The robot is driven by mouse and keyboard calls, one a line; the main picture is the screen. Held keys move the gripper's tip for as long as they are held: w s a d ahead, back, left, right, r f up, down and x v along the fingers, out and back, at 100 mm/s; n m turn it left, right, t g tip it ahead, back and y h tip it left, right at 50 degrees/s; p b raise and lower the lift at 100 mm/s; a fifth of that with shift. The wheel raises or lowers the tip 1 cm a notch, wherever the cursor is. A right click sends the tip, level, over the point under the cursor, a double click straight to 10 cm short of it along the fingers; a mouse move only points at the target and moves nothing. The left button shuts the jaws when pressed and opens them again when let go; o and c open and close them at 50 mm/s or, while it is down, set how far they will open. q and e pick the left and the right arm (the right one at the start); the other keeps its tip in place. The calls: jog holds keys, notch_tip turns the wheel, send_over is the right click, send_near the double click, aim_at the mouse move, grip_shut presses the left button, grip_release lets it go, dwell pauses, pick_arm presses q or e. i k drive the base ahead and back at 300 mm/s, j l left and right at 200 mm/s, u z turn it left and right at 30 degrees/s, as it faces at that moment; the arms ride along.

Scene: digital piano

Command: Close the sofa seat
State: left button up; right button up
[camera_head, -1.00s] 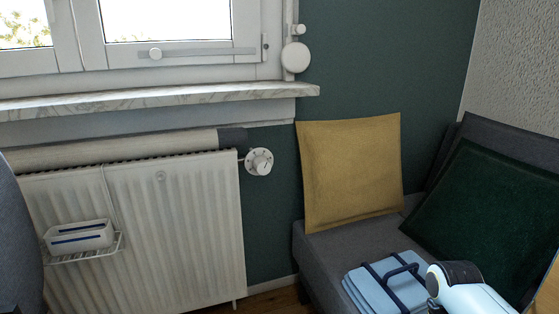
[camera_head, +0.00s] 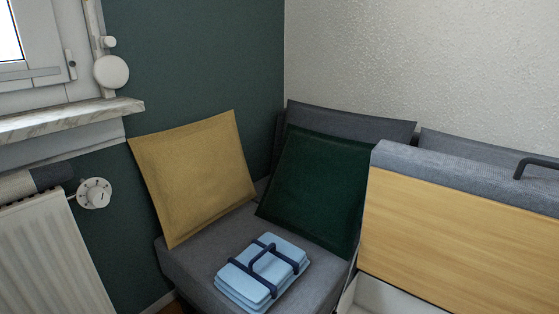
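The sofa seat (camera_head: 470,235) stands raised at the right, with its light wooden underside facing me and its grey padded edge on top. A dark handle (camera_head: 535,165) sits on that padded edge at the far right. Below the seat, part of a white storage box (camera_head: 385,299) shows open; the rest is cut off by the picture's bottom edge. Neither of my grippers is in view.
A yellow cushion (camera_head: 195,178), a dark green cushion (camera_head: 315,190) and a strapped light blue folded bundle (camera_head: 262,270) rest on the fixed grey sofa part (camera_head: 200,287). A radiator (camera_head: 45,255) and windowsill (camera_head: 70,120) are at left.

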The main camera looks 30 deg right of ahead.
aim_at(460, 236)
jog(key=z, duration=3.2)
